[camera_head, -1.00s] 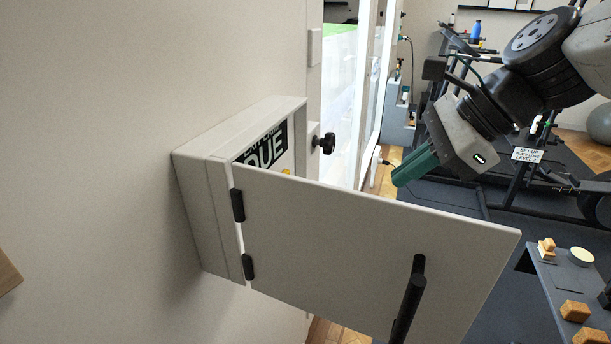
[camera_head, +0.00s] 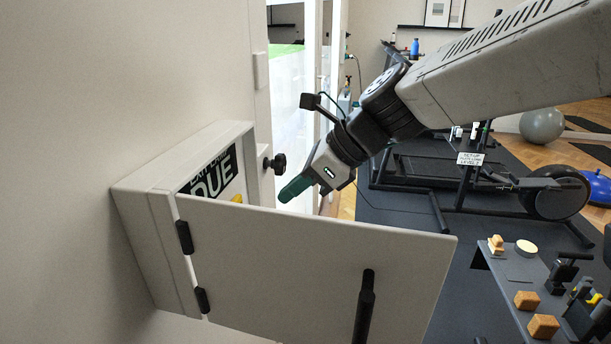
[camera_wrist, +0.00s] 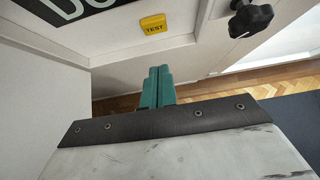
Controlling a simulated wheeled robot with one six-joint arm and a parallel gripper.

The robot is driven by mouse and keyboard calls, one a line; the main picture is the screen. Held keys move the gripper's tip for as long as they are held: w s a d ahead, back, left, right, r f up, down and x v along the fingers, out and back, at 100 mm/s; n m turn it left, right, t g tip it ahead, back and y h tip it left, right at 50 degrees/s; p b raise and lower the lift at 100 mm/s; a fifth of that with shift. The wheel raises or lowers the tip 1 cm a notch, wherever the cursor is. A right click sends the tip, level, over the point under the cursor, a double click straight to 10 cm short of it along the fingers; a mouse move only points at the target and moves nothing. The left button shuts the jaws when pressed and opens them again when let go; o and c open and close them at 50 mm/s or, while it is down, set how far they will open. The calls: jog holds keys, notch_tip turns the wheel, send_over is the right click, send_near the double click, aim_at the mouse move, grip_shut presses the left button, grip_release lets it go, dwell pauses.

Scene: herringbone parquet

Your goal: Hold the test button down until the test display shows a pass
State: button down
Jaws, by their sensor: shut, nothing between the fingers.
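The yellow test button (camera_wrist: 154,24), marked TEST, sits inside the open wall box. In the head view only a sliver of yellow (camera_head: 237,198) shows above the door's top edge. The test display (camera_head: 211,173) is a dark panel with white letters ending in "DUE"; part of its upper line is cut off. It also shows at the top left of the wrist view (camera_wrist: 75,8). My gripper (camera_head: 281,197) has green fingers, shut and empty, in front of the box's right side. In the wrist view my fingers (camera_wrist: 158,72) are below the button, apart from it.
The box door (camera_head: 320,270) stands open toward me, with a black handle (camera_head: 364,305). A table with wooden blocks (camera_head: 527,300) stands at lower right.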

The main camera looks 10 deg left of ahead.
jog(key=a+f, duration=0.3)
jog(key=a, duration=0.4)
jog(key=shift+w, duration=0.3)
